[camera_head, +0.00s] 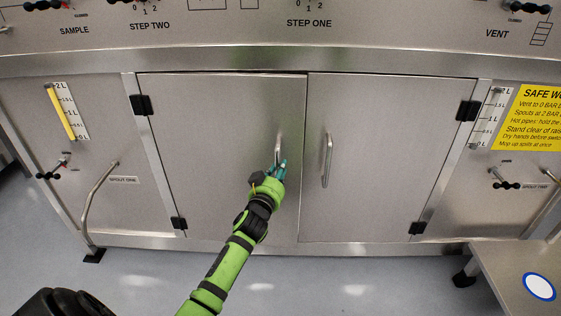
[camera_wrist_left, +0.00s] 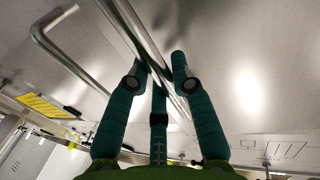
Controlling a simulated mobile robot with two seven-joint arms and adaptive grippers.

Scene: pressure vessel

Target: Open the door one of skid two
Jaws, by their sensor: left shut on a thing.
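Two steel cabinet doors sit side by side in the skid front, the left door (camera_head: 215,150) and the right door (camera_head: 375,150). Both look shut. No door number shows on either. The left door has a vertical bar handle (camera_head: 278,147) near its inner edge. My left gripper (camera_head: 277,170) is shut on the lower part of this handle. In the left wrist view the teal fingers (camera_wrist_left: 160,85) close around the bar, which runs diagonally between them. The right door's handle (camera_head: 327,160) is free; another bent bar handle (camera_wrist_left: 75,60) shows in the wrist view. My right gripper is not in view.
Black hinges (camera_head: 140,105) hold the left door at its outer side. A bent spout pipe (camera_head: 98,205) stands at left. A low metal platform (camera_head: 505,270) stands at bottom right. The grey floor (camera_head: 350,290) before the doors looks clear.

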